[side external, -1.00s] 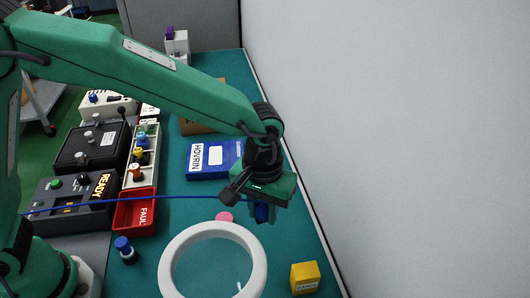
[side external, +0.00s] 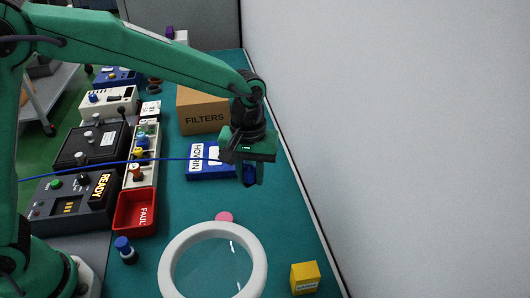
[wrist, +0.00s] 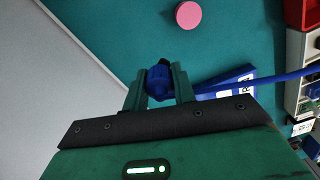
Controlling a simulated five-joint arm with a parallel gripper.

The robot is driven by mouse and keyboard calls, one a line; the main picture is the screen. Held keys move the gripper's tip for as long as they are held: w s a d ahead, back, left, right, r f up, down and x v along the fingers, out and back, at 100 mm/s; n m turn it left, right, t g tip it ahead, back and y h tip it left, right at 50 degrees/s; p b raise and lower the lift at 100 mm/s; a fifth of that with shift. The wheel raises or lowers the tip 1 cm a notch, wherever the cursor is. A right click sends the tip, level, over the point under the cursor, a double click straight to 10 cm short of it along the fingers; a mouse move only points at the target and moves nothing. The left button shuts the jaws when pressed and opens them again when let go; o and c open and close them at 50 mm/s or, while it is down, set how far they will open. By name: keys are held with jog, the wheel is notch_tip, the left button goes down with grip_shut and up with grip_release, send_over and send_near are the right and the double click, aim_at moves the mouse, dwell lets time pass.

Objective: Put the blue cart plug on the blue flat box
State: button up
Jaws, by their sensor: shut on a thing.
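The blue cart plug (side external: 249,176) is between the fingers of my gripper (side external: 250,180), which is shut on it. The plug also shows between the fingers in the wrist view (wrist: 160,82). A blue cable runs from it to the left in the side view and to the right in the wrist view. The blue flat box (side external: 203,173), with a white HOVRIN label, lies on the teal table. My gripper hangs by its right end and hides part of it in the side view. The box shows partly behind the cable in the wrist view (wrist: 240,77).
A cardboard FILTERS box (side external: 203,115) stands behind the blue box. A red bin (side external: 135,213) and a tray of coloured plugs (side external: 141,155) are to the left. A pink disc (side external: 224,217), white ring (side external: 164,270) and yellow block (side external: 305,278) lie in front. A wall borders the right.

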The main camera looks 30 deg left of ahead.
jog(key=w+a+r+n, duration=0.1)
jog(key=w+a+n, duration=0.3)
jog(key=a, duration=0.6)
jog(key=shift+w+a+r, duration=0.35)
jog(key=shift+w+r, duration=0.05)
jog(key=shift+w, duration=0.1)
send_over(216, 155)
notch_tip(216, 155, down, 7)
jog(key=shift+f, duration=2)
jog(key=shift+f, duration=0.1)
jog(key=o, duration=1)
